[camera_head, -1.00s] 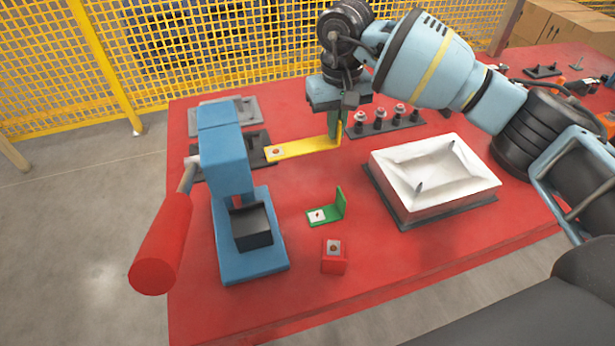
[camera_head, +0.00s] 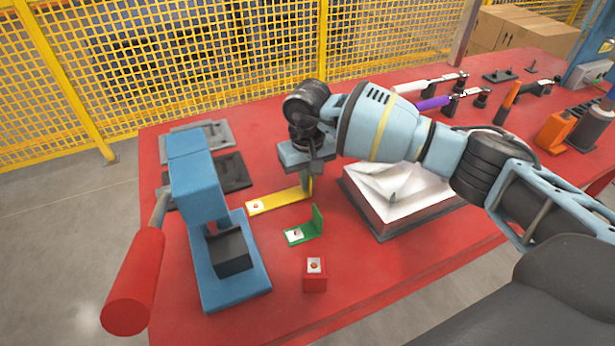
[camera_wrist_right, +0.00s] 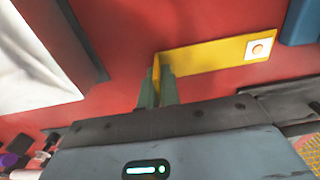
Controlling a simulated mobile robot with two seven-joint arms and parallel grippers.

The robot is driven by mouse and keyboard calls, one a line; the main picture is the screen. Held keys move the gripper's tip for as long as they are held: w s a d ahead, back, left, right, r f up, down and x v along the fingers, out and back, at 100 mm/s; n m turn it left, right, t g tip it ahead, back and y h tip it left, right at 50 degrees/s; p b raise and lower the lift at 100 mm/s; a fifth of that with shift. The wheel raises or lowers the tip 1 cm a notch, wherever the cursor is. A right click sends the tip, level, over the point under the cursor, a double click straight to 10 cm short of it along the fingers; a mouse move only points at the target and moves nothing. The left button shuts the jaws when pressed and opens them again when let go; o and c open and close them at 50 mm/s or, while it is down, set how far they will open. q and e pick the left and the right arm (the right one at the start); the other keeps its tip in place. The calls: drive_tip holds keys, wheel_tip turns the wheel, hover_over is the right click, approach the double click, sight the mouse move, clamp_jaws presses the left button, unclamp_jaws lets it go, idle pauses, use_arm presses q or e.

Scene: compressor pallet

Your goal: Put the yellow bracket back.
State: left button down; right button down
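The yellow bracket (camera_head: 277,202) is L-shaped, with a long flat arm bearing a white square pad and an upright tab. It is over the red table, behind the green bracket (camera_head: 304,232). My right gripper (camera_head: 306,180) points down at the tab end. In the right wrist view, its greenish fingers (camera_wrist_right: 158,90) are closed on both sides of the yellow bracket's tab (camera_wrist_right: 205,58). I cannot tell whether the bracket touches the table. A small red bracket (camera_head: 315,276) stands in front of the green one. My left gripper is out of view.
A blue press (camera_head: 196,190) with a red handle (camera_head: 134,280) stands at left. Dark plates (camera_head: 232,176) lie behind it. A white tray (camera_head: 400,215) is right of the brackets, partly under my right arm. Tools (camera_head: 515,98) lie at the back right.

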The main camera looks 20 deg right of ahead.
drive_tip(key=shift+f, duration=0.15)
drive_tip(key=c, duration=1.6)
unclamp_jaws()
drive_tip(key=shift+r, duration=0.45)
wheel_tip(320, 180, up, 10)
drive_tip(key=shift+r+b, duration=0.1)
drive_tip(key=shift+b, duration=0.2)
drive_tip(key=shift+r, duration=0.7)
